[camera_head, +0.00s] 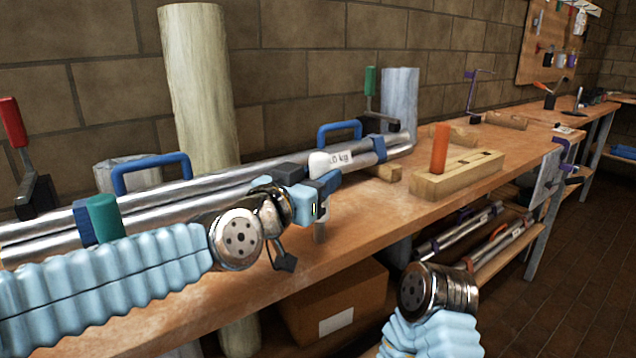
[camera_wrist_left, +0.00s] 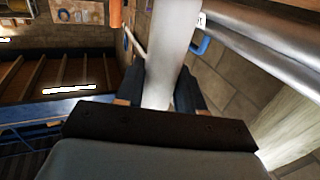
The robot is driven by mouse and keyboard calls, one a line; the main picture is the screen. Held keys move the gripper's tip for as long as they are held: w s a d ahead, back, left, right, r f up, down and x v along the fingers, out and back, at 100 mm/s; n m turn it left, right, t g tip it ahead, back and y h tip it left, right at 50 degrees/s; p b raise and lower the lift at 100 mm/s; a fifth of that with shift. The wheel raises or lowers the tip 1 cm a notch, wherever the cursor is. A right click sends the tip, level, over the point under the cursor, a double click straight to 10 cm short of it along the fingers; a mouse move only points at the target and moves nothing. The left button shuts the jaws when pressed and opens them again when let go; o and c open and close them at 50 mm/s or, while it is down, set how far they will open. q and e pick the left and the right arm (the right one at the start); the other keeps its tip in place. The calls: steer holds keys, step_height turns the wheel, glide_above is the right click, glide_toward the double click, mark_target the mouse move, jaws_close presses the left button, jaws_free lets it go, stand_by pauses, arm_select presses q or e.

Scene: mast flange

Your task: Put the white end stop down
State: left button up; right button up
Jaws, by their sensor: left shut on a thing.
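My left gripper (camera_head: 322,190) is shut on the white end stop (camera_head: 318,164), beside the metal tubes at the front of the bench. The stop's pale upper part shows above the fingers, in front of a weight label. A greyish stub below the fingers looks like its lower end. In the left wrist view the white end stop (camera_wrist_left: 172,45) stands between the dark fingers of my left gripper (camera_wrist_left: 158,98) and runs to the top edge. I cannot tell whether it touches the bench. My right gripper is out of view; only part of that arm shows at lower right.
Long metal tubes (camera_head: 220,180) with blue handles lie along the wooden bench (camera_head: 400,215). A wooden block (camera_head: 455,178) with an orange peg (camera_head: 440,148) stands to the right. Clamps stand at the back. Bare bench top lies between the gripper and the block. A cardboard box (camera_head: 335,300) sits below.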

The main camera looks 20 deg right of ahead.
arm_select(q)
steer(key=shift+f, duration=0.1)
steer(key=o, duration=1.1)
steer(key=shift+r, duration=0.25)
steer(key=b+v, duration=0.9)
steer(key=v, duration=0.3)
steer(key=shift+f, duration=0.15)
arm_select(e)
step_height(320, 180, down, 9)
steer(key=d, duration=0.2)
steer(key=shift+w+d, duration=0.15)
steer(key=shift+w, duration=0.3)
